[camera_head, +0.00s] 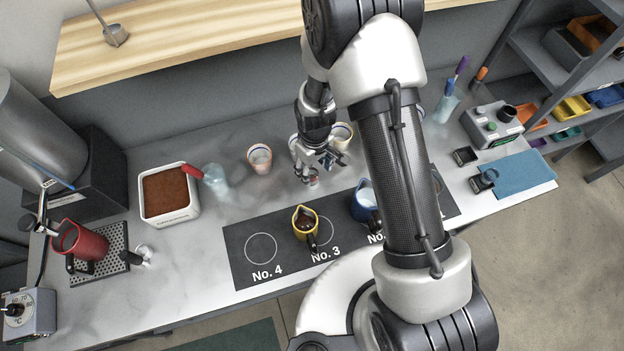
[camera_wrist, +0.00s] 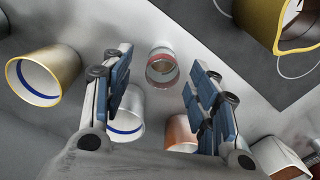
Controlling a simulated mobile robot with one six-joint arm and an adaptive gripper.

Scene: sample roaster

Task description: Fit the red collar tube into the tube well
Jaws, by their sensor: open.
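The red collar tube (camera_head: 313,178) is a small clear piece with a red band near its top, standing on the counter just below my gripper (camera_head: 316,166). In the wrist view the tube (camera_wrist: 161,68) shows from above, between the lines of my two blue-padded fingers (camera_wrist: 158,60). The fingers are spread apart and a gap shows between each of them and the tube. I cannot tell how far below the fingertips it stands. I cannot make out the tube well for certain in either view.
Cups stand close by: a yellow-rimmed one (camera_wrist: 45,78), a white one with a blue ring (camera_wrist: 126,118) and a brownish one (camera_wrist: 180,134). A yellow jug (camera_head: 303,222) and a blue jug (camera_head: 363,203) stand on the dark numbered mat (camera_head: 238,240). A tub (camera_head: 150,217) stands left.

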